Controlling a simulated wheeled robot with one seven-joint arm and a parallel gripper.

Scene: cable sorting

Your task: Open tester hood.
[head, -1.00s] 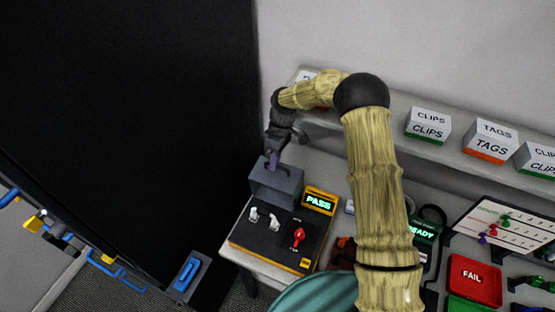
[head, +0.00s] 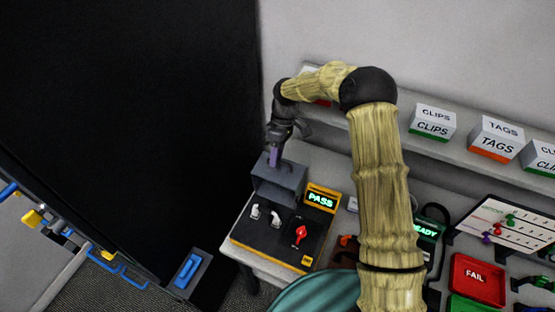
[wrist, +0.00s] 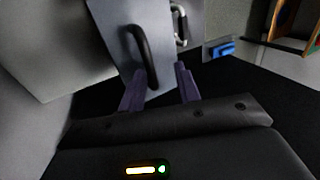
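The tester (head: 275,240) is a black box with a yellow edge at the bench's left end. Its grey hood (head: 279,184) stands raised at the back, with the white connectors and red switch uncovered in front of it. My gripper (head: 275,156) is at the hood's top edge, pointing down. In the wrist view, the purple fingers (wrist: 160,88) are apart, with the lower end of a black handle (wrist: 142,55) showing between them. The handle is on a grey panel (wrist: 178,25). I cannot tell whether either finger touches the handle.
A lit PASS display (head: 321,198) stands right of the hood. A shelf with CLIPS (head: 432,122) and TAGS (head: 495,138) boxes runs along the wall. A red FAIL tray (head: 477,278) is at the right. A large black panel (head: 130,110) stands left of the bench.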

